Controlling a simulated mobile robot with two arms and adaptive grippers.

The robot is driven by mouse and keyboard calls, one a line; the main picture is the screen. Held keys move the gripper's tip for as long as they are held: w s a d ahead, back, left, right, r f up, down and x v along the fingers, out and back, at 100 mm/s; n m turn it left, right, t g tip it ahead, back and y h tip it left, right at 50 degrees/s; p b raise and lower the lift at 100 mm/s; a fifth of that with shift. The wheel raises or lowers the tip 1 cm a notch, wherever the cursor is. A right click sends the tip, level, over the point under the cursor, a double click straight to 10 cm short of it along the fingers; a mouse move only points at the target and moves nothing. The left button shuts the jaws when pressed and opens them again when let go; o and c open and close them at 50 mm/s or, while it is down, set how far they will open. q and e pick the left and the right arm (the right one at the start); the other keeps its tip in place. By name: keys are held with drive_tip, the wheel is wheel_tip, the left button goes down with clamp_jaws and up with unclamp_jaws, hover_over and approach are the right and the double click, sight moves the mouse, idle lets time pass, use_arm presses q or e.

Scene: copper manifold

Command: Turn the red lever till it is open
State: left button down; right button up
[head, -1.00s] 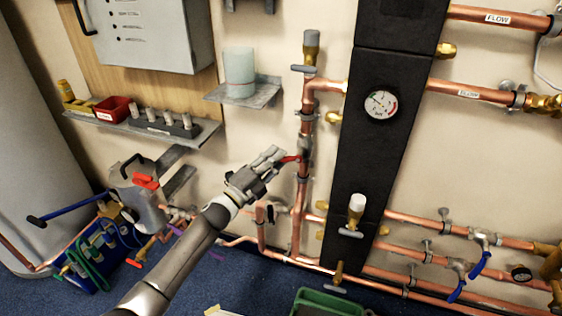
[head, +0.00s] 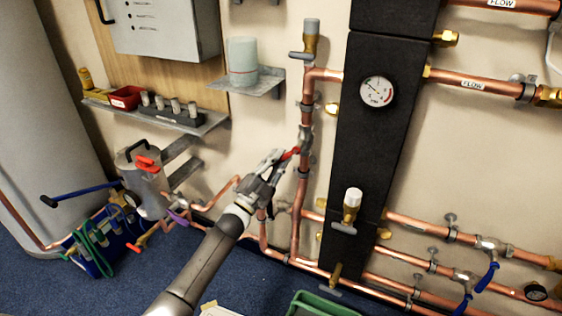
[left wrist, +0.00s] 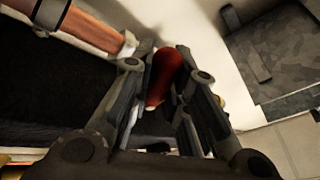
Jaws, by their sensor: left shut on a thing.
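The red lever (head: 290,153) sits on a valve (head: 304,138) in the upright copper pipe, left of the black panel. It slopes down and left from the valve. My left gripper (head: 279,158) is shut on the lever, reaching up to it from below left. In the left wrist view the rounded red lever (left wrist: 163,75) stands between the two dark fingers (left wrist: 163,90). The fingers hide part of the lever. My right gripper is not in view.
A grey shelf bracket (head: 256,85) with a pale cylinder is above left. The black panel (head: 378,140) with a round gauge stands to the right. Copper pipes with blue levers (head: 487,277) run low right. A green crate (head: 318,304) is on the floor.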

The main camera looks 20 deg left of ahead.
use_arm(q)
drive_tip(key=shift+s+d+f+n+y+p, duration=0.1)
drive_tip(key=shift+d+f+n+y+p, duration=0.55)
drive_tip(key=shift+n+y, duration=1.5)
drive_tip(key=shift+w+d+f+n+y, duration=0.2)
drive_tip(key=shift+d+n+y, duration=0.8)
drive_tip(key=shift+n, duration=2.25)
drive_tip(key=shift+s+d+f+n+y+p, duration=0.2)
drive_tip(key=shift+d+f+n+y+p, duration=0.45)
drive_tip(key=shift+n+y, duration=1.5)
drive_tip(key=shift+d+r+n+h+b, duration=0.15)
drive_tip(key=shift+d+n+h+b, duration=0.15)
drive_tip(key=shift+n+h, duration=0.35)
drive_tip(key=shift+y, duration=0.25)
drive_tip(key=c, duration=1.4)
unclamp_jaws()
drive_tip(key=shift+r, duration=0.1)
